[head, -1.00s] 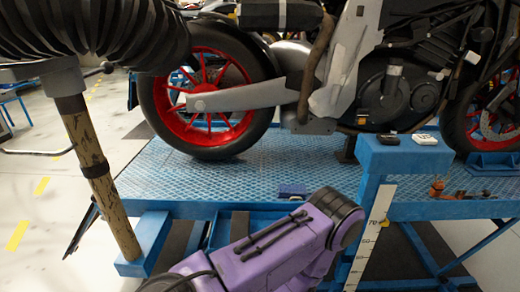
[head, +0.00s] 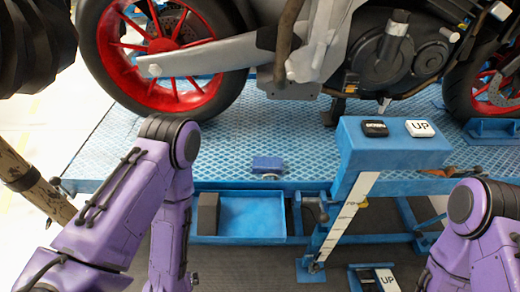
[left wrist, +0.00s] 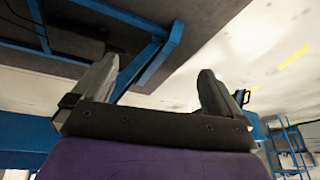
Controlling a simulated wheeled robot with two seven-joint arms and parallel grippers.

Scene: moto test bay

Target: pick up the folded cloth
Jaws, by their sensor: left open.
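A small dark-blue folded-looking piece (head: 267,163) lies at the front edge of the blue tread-plate platform (head: 240,130) in the head view. It may be the folded cloth; I cannot tell for sure. My left gripper (left wrist: 155,88) shows in the left wrist view with its two grey fingers wide apart and nothing between them. Blue frame bars and pale floor lie beyond it. In the head view only purple links of my left and right arms show, and neither gripper is visible there.
A motorcycle with a red-rimmed wheel (head: 165,45) stands on the platform. A blue post (head: 385,148) carries black and white buttons, the white one marked UP. A blue tray (head: 252,216) hangs below the platform edge with a dark-grey block (head: 208,212) at its left end.

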